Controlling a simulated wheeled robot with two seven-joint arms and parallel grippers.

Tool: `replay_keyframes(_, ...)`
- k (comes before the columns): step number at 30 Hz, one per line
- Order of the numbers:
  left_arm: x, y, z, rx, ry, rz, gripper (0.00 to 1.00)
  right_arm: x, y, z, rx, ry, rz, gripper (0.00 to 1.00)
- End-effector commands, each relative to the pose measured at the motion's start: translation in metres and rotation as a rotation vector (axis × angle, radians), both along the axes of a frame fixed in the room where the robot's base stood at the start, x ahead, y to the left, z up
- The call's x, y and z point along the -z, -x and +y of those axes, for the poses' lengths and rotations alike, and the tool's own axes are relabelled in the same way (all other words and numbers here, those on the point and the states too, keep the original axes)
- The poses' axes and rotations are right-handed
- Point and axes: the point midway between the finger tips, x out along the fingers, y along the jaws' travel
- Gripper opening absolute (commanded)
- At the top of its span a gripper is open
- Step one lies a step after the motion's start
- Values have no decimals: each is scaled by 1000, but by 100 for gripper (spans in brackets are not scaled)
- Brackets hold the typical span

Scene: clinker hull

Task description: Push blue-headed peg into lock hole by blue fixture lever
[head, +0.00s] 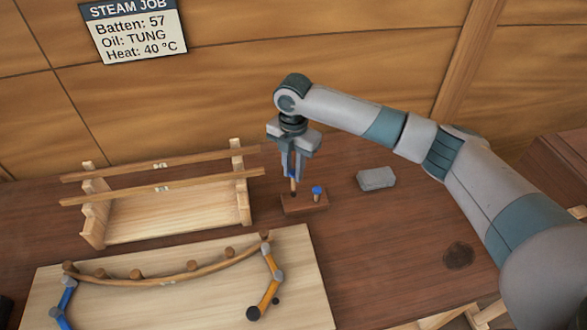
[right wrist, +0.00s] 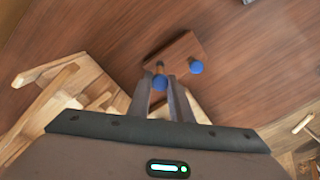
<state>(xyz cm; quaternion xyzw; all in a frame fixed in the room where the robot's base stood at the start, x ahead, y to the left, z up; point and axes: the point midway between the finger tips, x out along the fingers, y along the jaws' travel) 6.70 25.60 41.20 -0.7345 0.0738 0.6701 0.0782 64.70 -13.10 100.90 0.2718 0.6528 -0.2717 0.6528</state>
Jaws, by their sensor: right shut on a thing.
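My right gripper (head: 293,170) points down, shut on a blue-headed peg (head: 293,185) with a wooden shaft. In the right wrist view its blue head (right wrist: 160,82) sits between the two fingers. The peg is upright over the small brown peg block (head: 305,205); I cannot tell whether its tip is still in the hole. A second blue-headed peg (head: 317,191) stands in the block, to the right. The blue fixture lever (head: 66,297) is on the left of the pale board (head: 200,300), partly cut off. I cannot make out the lock hole beside it. My left gripper is not seen.
A curved batten (head: 180,276) lies along several pegs on the board. An orange lever (head: 268,291) is at its right end. A wooden rack (head: 165,215) with two long strips stands behind the board. A grey block (head: 376,179) lies right of the peg block.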

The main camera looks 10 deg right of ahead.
Motion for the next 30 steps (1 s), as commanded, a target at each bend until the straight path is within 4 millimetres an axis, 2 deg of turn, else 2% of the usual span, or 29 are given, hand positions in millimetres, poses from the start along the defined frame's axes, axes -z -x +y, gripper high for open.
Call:
replay_keyframes(8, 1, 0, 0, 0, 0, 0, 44, 0, 1, 0, 18, -1, -1, 1)
replay_keyframes(14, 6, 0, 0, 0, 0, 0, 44, 0, 7, -2, 115, -6, 0, 1)
replay_keyframes(30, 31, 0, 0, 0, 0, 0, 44, -8, 47, -16, 708, -25, 6, 1)
